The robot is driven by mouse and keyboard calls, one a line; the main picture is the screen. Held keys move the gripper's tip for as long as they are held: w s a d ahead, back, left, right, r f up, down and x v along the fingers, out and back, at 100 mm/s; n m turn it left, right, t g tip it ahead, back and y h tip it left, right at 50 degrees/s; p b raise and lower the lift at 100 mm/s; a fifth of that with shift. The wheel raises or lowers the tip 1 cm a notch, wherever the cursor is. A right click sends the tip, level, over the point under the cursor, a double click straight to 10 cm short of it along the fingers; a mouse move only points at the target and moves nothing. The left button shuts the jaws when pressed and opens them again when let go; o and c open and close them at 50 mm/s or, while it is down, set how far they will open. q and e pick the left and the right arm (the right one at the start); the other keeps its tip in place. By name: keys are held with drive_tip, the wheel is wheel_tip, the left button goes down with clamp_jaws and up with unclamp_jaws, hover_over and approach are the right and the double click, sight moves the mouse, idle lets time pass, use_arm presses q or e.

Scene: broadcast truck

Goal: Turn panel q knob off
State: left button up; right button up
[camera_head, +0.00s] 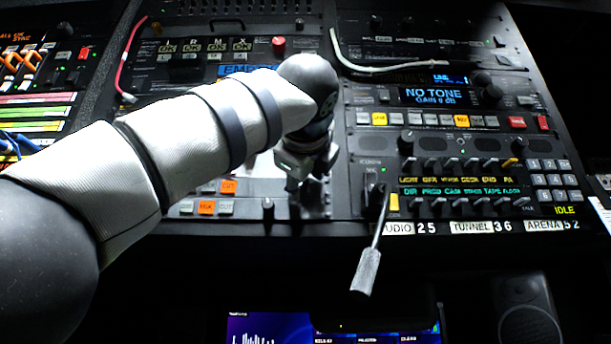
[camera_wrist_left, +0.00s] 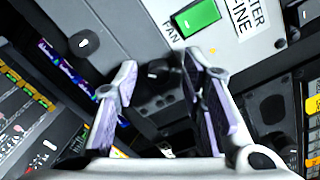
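My left gripper (camera_head: 303,178) is at the panel in the middle of the head view, its fingers mostly hidden behind the wrist. In the left wrist view the left gripper (camera_wrist_left: 160,68) has its two fingers apart, with a dark knob-like part (camera_wrist_left: 153,98) showing between them. I see no contact and cannot tell its setting. No label reading Q is legible, so I cannot tell which knob is panel q. A small black knob (camera_head: 268,208) stands on the panel left of the gripper. My right gripper is not in view.
A panel with a NO TONE display (camera_head: 432,95) and several knobs lies to the right. A green switch (camera_wrist_left: 198,17) labelled FAN is beyond the fingers. A screen (camera_head: 265,328) stands below.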

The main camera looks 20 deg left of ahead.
use_arm(q)
drive_tip(key=v, duration=1.2)
drive_tip(key=shift+a, duration=0.1)
